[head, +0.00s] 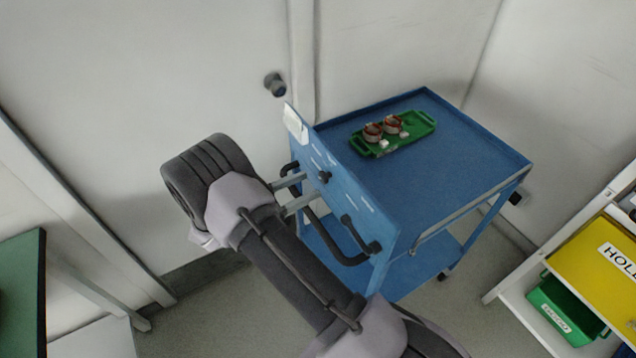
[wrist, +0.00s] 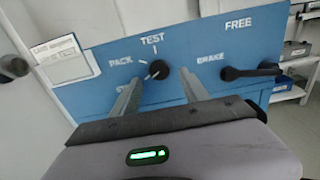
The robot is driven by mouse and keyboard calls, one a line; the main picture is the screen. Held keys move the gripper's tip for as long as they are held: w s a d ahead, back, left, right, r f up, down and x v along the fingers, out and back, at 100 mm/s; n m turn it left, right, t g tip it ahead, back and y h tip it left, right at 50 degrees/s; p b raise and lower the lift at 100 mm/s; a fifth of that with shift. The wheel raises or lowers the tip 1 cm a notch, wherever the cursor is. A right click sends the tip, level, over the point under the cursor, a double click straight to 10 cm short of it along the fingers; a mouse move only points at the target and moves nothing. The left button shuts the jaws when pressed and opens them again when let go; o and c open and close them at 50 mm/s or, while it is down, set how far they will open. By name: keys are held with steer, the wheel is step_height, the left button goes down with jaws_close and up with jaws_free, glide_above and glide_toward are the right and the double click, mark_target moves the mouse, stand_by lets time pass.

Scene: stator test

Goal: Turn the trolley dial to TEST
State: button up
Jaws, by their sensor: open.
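The trolley dial is a round black knob (wrist: 159,69) on the blue trolley's (head: 455,150) front panel; it also shows in the head view (head: 324,176). In the wrist view TEST stands above the knob and PACK to its upper left. A third label at lower left is partly hidden by my left finger. A pale mark on the knob seems to point lower left, toward that label. My gripper (head: 309,187) is open in front of the panel, its two fingers on either side of the knob in the wrist view (wrist: 161,78). Whether they touch it is unclear.
A black brake lever (wrist: 250,72) between BRAKE and FREE sits right of the dial. A black handle (head: 345,258) projects from the trolley. A green tray (head: 410,137) with copper-coloured parts lies on top. A white card (wrist: 62,60) is at the panel's left. A shelf stands right.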

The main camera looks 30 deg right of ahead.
mark_target(321, 179)
steer(key=d, duration=0.4)
steer(key=shift+w+d+b, duration=0.1)
steer(key=shift+d+b, duration=0.25)
steer(key=shift+b, duration=0.05)
jaws_close()
